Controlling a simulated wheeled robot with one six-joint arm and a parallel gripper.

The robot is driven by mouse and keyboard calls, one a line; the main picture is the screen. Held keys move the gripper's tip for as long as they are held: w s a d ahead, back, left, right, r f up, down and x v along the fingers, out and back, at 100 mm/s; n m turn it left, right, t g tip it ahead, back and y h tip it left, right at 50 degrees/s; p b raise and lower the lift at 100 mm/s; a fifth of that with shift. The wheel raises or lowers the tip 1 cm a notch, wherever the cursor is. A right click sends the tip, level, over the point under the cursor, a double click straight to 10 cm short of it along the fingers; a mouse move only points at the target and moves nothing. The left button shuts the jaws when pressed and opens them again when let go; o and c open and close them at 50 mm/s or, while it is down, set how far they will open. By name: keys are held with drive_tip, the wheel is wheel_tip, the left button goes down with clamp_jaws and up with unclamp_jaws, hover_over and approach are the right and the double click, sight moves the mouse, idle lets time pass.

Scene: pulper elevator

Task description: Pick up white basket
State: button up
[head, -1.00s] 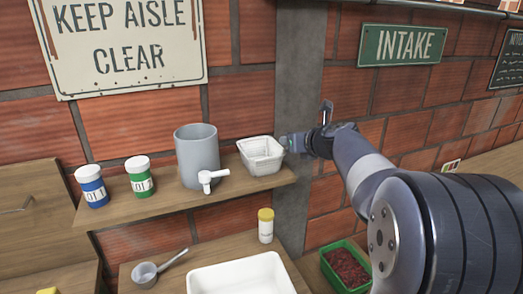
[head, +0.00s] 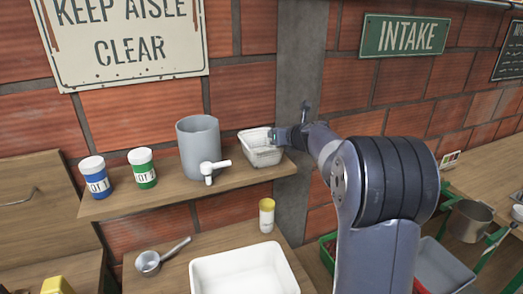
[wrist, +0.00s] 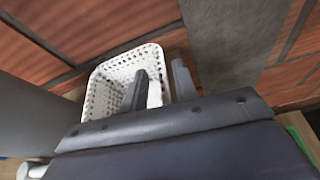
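The white basket (head: 260,151) stands upright on the wooden shelf, at its right end. In the wrist view the perforated basket (wrist: 101,92) fills the middle left, its near part hidden behind my gripper. My gripper (head: 276,137) is at the basket's right side in the head view. In the wrist view my gripper (wrist: 160,70) is open, with one finger over the basket's inside and the other outside its right wall. The right rim lies between the fingers. I cannot tell whether either finger touches it.
A grey container with a white tap (head: 199,146) stands close left of the basket. Blue (head: 96,178) and green (head: 143,168) jars stand further left on the shelf (head: 120,208). Below are a yellow-capped bottle (head: 266,215), a scoop (head: 158,258) and a white tray (head: 245,275). A brick wall is behind.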

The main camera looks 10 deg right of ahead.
drive_tip(key=shift+w, duration=0.1)
clamp_jaws()
idle(0.7)
